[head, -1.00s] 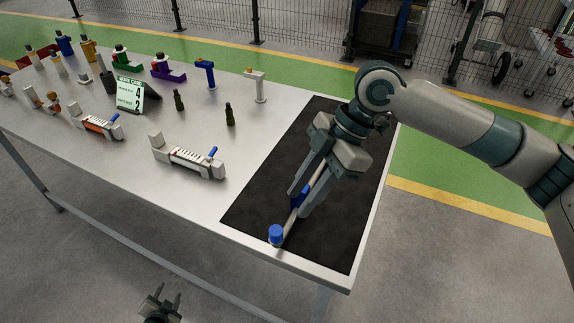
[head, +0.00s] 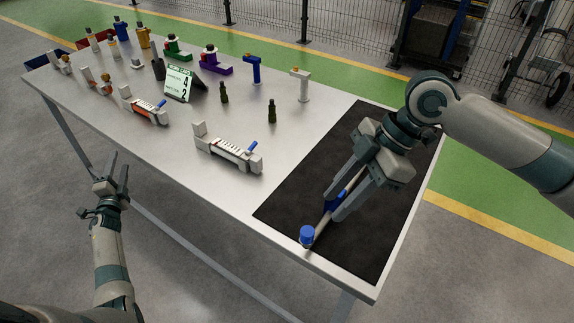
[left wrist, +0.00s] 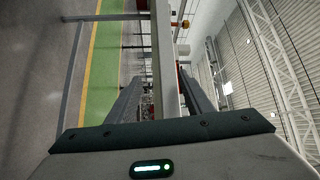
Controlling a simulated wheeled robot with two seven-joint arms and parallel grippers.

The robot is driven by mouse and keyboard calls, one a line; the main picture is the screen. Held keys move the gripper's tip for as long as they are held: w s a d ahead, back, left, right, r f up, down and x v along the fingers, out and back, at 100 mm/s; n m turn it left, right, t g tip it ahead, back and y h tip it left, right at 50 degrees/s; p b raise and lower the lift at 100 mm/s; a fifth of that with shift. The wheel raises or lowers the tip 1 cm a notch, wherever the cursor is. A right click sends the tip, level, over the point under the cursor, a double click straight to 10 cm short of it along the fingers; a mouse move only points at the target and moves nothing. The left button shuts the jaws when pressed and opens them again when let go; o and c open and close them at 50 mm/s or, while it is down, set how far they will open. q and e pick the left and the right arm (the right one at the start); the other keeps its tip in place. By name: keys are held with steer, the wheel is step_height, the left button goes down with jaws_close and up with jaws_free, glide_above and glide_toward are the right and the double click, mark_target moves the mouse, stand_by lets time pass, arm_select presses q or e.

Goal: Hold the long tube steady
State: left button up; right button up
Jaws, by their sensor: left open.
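The long tube (head: 321,225) is pale grey, with a round blue cap (head: 307,235) at its near end and a blue part (head: 335,201) between my right fingers. It lies slanted over the black mat (head: 285,213); whether it touches the mat is hard to tell. My right gripper (head: 332,208) comes down from the upper right and is shut on the tube at the blue part; its fingers and palm hide the tube's far end. My left gripper (head: 119,164) is open and empty, off the table's front edge at the left. Its fingers also show apart in the left wrist view (left wrist: 160,97).
The grey table (head: 212,185) carries a white fixture (head: 228,152) with a blue lever, dark bottles (head: 271,111), a sign (head: 180,82) and several coloured parts behind. A mesh fence stands beyond. The table's front edge lies between my left gripper and the mat.

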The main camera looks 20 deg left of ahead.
arm_select(q)
steer(key=w+a+r+m+t, duration=0.15)
steer(key=a+r, duration=0.25)
steer(key=r, duration=0.6)
steer(key=w+d+r+m+t+h, duration=0.3)
steer(key=w+d+r+m, duration=0.1)
steer(key=w+d+r, duration=0.25)
steer(key=w+d+r+m+g+h, duration=0.1)
steer(key=w+d+r+m+h, duration=0.4)
steer(key=d, duration=0.6)
steer(key=w+d+r+m+g+h, duration=0.1)
steer(key=w+d+r+m+h, duration=0.15)
steer(key=d+m+h, duration=0.65)
steer(key=w+d+r+m+g+h, duration=0.1)
steer(key=w+d+r+m+h, duration=0.3)
steer(key=d, duration=0.8)
steer(key=s+d+m+g+h, duration=0.35)
steer(key=d+m+g, duration=0.35)
steer(key=d, duration=0.5)
steer(key=s+d+m+g+h, duration=0.35)
steer(key=d+m+g, duration=0.3)
steer(key=d, duration=0.45)
steer(key=s+d+f+m+g+y, duration=0.2)
steer(key=s+d+f+m+g, duration=0.2)
steer(key=s, duration=0.3)
steer(key=s+d+f+m+g+y, duration=0.3)
steer(key=s+d+f+m+g, duration=0.2)
steer(key=s+d, duration=0.1)
steer(key=shift+s+m, duration=0.4)
steer(key=shift+s, duration=0.05)
